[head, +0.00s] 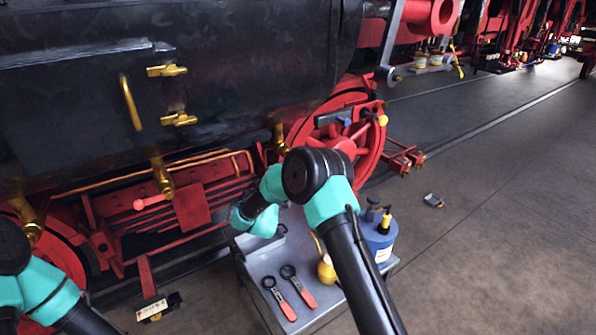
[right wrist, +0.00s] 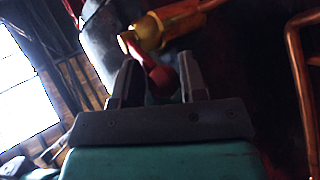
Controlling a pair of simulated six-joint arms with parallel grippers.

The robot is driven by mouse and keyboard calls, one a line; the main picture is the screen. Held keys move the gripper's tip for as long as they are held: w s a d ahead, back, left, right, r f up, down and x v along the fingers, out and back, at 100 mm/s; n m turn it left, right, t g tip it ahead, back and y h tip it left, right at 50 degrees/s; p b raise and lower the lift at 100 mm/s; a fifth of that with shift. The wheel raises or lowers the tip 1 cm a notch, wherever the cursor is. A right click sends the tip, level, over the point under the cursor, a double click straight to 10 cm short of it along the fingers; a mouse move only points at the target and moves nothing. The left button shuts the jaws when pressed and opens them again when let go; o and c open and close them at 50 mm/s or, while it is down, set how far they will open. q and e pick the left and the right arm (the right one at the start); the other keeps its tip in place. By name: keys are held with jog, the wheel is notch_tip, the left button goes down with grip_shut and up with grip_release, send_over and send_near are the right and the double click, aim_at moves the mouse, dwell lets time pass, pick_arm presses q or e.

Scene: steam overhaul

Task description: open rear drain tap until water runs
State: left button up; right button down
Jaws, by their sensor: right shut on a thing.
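My right gripper (right wrist: 157,72) is shut on the red lever (right wrist: 163,80), with its round end between the fingers in the right wrist view. The lever hangs from a brass drain tap (right wrist: 165,27) just above the fingertips. In the head view a brass tap (head: 278,138) shows behind my right arm, whose links hide the gripper and any lever there. Another brass tap (head: 161,172) with a red lever (head: 150,202) pointing left is under the black cylinder, and a third brass tap (head: 32,230) is at far left. No running water shows. My left gripper is out of view.
A grey tool cart (head: 252,292) below my right arm carries two red-handled tools (head: 292,290), a yellow oil can (head: 327,270) and a blue container (head: 380,240). A red wheel (head: 368,155) stands right of the tap. Copper pipe (right wrist: 298,75) runs at right in the wrist view.

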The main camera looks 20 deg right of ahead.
jog(key=shift+w+a+f+n+t+y, duration=0.2)
jog(key=shift+n+t+y, duration=0.1)
jog(key=shift+n, duration=0.1)
jog(key=c, duration=0.9)
grip_release()
jog(key=shift+a, duration=0.1)
jog(key=shift+o, duration=0.5)
